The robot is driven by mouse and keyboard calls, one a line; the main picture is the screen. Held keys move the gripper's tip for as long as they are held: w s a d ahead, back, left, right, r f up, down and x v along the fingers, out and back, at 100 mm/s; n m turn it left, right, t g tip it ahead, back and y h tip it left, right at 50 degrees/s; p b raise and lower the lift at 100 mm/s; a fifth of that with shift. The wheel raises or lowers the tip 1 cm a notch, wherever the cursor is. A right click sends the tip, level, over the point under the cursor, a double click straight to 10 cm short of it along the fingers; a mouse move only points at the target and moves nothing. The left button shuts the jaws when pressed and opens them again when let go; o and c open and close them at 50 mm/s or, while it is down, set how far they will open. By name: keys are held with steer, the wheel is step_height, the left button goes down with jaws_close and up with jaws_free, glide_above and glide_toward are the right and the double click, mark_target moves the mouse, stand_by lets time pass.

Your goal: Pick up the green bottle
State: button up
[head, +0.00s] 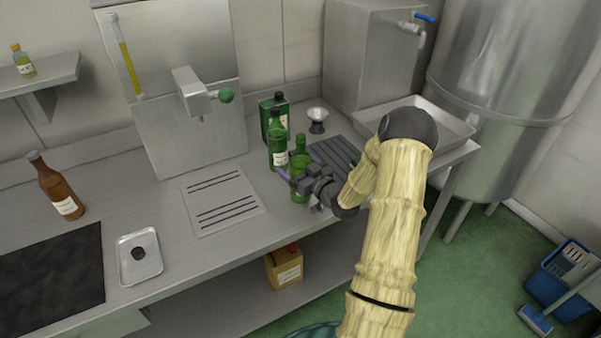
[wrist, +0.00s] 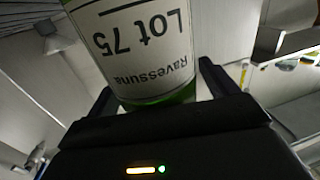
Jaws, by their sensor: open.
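A green bottle (head: 300,168) stands upright on the steel counter, partly hidden by my gripper (head: 297,186). In the wrist view, a green bottle with a white label reading "Lot 75" (wrist: 145,45) fills the space between the two black fingers of my gripper (wrist: 157,80). My gripper is open, with a finger on each side of it; I cannot tell whether either finger touches it. Another green bottle (head: 277,145) with a pale label stands just behind and to the left. A larger dark green container (head: 270,106) with a dark cap stands behind that.
A small white-topped item (head: 317,120) stands behind a dark ribbed mat (head: 335,152). A brown bottle (head: 58,187) and a small tray (head: 140,270) are far left.

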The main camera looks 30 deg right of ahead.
steer(key=shift+c, duration=0.5)
steer(key=c, duration=1.2)
steer(key=shift+c, duration=0.2)
steer(key=shift+r, duration=0.1)
step_height(320, 180, up, 10)
steer(key=shift+f+b, duration=0.1)
steer(key=shift+b, duration=0.5)
